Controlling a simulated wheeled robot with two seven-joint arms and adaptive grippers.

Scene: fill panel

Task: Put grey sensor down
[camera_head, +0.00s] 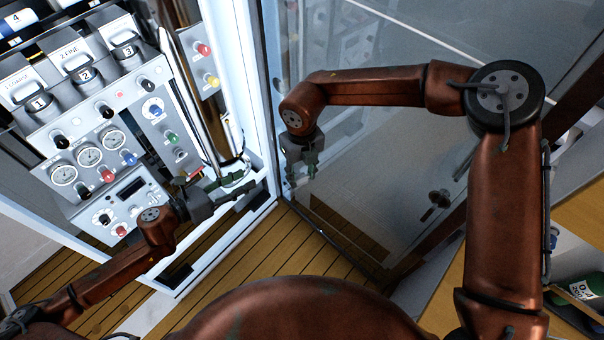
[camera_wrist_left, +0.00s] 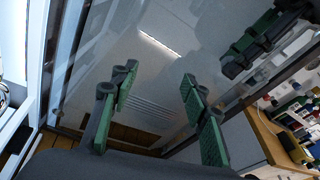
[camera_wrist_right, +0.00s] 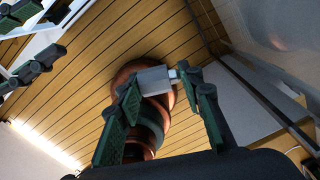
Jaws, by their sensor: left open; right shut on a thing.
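The grey sensor (camera_wrist_right: 155,80) is a small light-grey block with a short stub at one end. In the right wrist view it sits between the green-padded fingers of my right gripper (camera_wrist_right: 165,88), which is shut on it. In the head view my right gripper (camera_head: 303,170) hangs in front of the glass door, and the sensor is not clear there. My left gripper (camera_head: 245,187) is beside the lower end of the tall metal cylinder (camera_head: 195,90). In the left wrist view its fingers (camera_wrist_left: 156,80) are apart with nothing between them.
A panel with gauges (camera_head: 88,155), knobs and numbered valves stands at the left. The glass door (camera_head: 370,150) is close behind my right gripper. A wooden shelf (camera_head: 440,310) with a bottle (camera_head: 580,290) is at the lower right. Plank floor (camera_head: 250,250) shows between.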

